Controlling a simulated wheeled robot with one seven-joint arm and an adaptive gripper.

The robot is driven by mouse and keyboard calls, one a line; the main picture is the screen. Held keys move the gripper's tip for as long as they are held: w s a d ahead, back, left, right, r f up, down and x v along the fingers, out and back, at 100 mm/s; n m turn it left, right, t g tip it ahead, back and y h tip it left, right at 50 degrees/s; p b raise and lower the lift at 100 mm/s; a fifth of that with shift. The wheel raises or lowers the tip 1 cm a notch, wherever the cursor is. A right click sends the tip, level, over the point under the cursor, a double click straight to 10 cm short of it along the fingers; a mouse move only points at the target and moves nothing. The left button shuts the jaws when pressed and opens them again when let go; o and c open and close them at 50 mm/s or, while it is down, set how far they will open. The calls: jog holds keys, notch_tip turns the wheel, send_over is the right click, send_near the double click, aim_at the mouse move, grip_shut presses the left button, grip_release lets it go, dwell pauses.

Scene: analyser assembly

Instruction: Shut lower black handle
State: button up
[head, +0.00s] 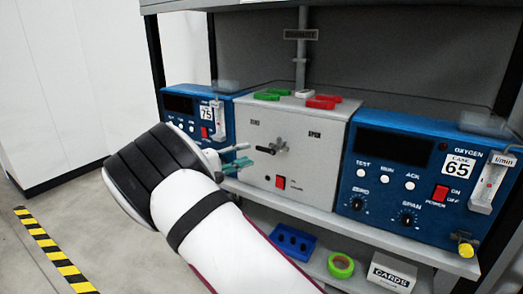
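A black handle (267,150) sticks out sideways from the front of a grey box (321,149), pointing left from its pivot at about the middle of the panel. The panel carries the words ZERO and OPEN above it. It is the only black handle I can make out. My gripper (249,155) is just left of the handle, in front of the box. Its two greenish fingers stand apart, with a gap between them, and hold nothing that I can see. Whether a fingertip touches the handle I cannot tell.
Blue analysers stand left (181,103) and right (398,171) of the box. Green, white and red blocks (322,102) lie on its top. A vertical pipe (301,62) rises behind. The lower shelf holds a blue tray (293,243), green tape (341,265) and a cards box (391,272).

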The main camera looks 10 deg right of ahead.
aim_at(261, 149)
jog(key=x, duration=0.7)
jog(key=shift+d, duration=0.1)
jog(key=shift+c, duration=0.3)
grip_shut()
